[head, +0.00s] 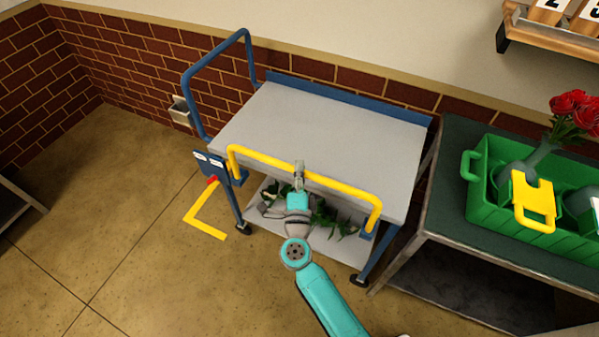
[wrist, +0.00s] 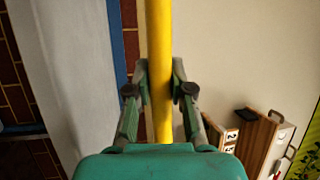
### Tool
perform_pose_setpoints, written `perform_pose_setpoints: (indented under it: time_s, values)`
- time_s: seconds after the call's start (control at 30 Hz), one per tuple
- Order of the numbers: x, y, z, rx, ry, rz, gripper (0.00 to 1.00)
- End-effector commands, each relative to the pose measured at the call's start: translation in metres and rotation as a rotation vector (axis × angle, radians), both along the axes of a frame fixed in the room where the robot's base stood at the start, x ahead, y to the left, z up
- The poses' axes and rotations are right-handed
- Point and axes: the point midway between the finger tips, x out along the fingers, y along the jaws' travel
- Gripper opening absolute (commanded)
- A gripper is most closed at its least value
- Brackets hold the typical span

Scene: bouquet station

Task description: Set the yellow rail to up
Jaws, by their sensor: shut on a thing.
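The yellow rail (head: 335,184) is a bar with bent-down ends along the front of the cart (head: 320,125). In the head view its bar shows in front of and slightly over the front edge of the grey top. My gripper (head: 299,173) is shut on the bar near its middle. In the wrist view the rail (wrist: 158,60) runs upright in the picture between the two fingers (wrist: 159,90). A blue plate (head: 210,165) with two small white labels sits at the cart's front left corner, with a red part (head: 212,180) below it.
The cart's grey top is bare; leafy greens (head: 325,218) lie on its lower shelf. A blue handle (head: 217,75) rises at its left. A table at right holds a green crate (head: 480,200) and red roses (head: 570,103). A yellow mark (head: 204,218) lies on open floor at left.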

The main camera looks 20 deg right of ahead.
Motion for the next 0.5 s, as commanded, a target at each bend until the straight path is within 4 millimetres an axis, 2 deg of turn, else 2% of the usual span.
perform_pose_setpoints:
  time_s: [0.03, 0.13, 0.5]
  values:
    - [0.0013, 0.0, 0.008, -0.002, -0.014, -0.002, 0.24]
    - [0.0013, 0.0, 0.008, -0.002, -0.013, -0.001, 0.47]
    - [-0.0028, 0.002, 0.0032, -0.002, -0.007, 0.0, 0.47]
